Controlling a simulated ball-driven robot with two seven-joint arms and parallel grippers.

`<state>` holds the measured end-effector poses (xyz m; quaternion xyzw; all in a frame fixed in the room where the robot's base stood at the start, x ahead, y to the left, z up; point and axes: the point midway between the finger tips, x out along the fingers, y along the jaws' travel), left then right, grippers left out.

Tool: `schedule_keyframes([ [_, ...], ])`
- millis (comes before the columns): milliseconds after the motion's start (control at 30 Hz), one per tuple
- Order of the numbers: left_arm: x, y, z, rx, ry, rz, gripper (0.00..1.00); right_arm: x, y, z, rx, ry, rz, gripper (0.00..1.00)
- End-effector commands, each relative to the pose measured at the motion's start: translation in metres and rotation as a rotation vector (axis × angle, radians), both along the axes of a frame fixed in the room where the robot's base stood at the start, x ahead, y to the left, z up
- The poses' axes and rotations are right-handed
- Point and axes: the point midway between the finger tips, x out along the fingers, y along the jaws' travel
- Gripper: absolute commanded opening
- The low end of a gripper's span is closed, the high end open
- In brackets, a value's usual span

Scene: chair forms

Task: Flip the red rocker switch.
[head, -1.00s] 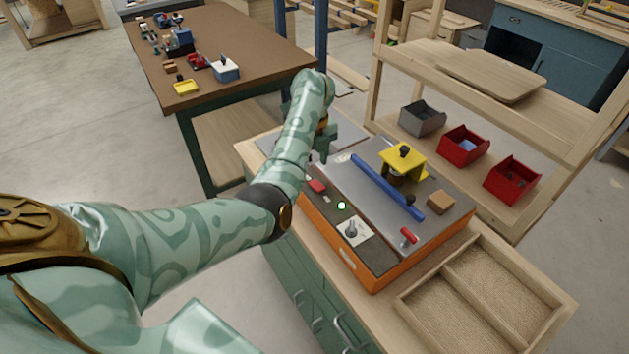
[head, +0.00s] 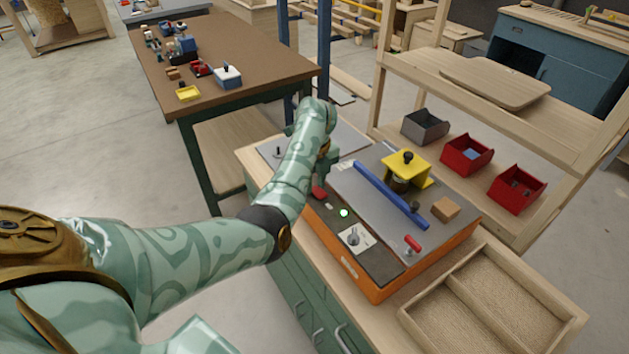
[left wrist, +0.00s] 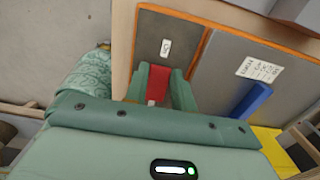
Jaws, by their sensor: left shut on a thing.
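The red rocker switch (head: 318,193) sits on the dark strip of the orange-sided panel box (head: 366,283), near its far left end. My left gripper (head: 325,180) reaches down at the switch from behind it in the head view. In the left wrist view, the two green fingers of my left gripper (left wrist: 161,84) stand on either side of the red switch (left wrist: 157,84), shut on it. The fingers and palm hide part of the switch, so I cannot tell which way it is tilted. My right gripper is not in view.
A green lamp (head: 343,213), a toggle switch (head: 353,238) and a small red handle (head: 412,243) are on the panel's near side. A blue bar (head: 385,192) and a yellow bracket (head: 407,165) rise beside my gripper's right. A divided wooden tray (head: 458,300) stands front right.

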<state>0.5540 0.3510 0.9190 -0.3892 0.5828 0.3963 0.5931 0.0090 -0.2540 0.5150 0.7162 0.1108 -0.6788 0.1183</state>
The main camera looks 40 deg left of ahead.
Motion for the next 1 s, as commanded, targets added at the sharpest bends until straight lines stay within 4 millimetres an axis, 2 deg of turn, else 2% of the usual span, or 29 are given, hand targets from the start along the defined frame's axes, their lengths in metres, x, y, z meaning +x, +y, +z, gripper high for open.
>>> schedule_keyframes([
  [100,-0.001,-0.006,0.001,0.096,-0.043,-0.003,0.03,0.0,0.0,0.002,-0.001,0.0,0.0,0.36],
  [300,-0.003,-0.009,0.001,0.287,-0.119,-0.002,0.03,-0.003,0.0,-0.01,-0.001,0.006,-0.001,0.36],
  [633,-0.004,-0.008,0.005,0.323,-0.134,0.0,0.03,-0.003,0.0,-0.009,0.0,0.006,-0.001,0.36],
  [667,-0.004,-0.008,0.005,0.323,-0.134,0.0,0.28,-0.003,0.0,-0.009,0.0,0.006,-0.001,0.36],
  [733,-0.004,-0.008,0.005,0.322,-0.134,0.0,0.47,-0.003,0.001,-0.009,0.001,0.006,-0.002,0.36],
  [1000,-0.004,-0.009,0.006,0.321,-0.133,0.0,0.47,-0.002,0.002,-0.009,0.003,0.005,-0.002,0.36],
])
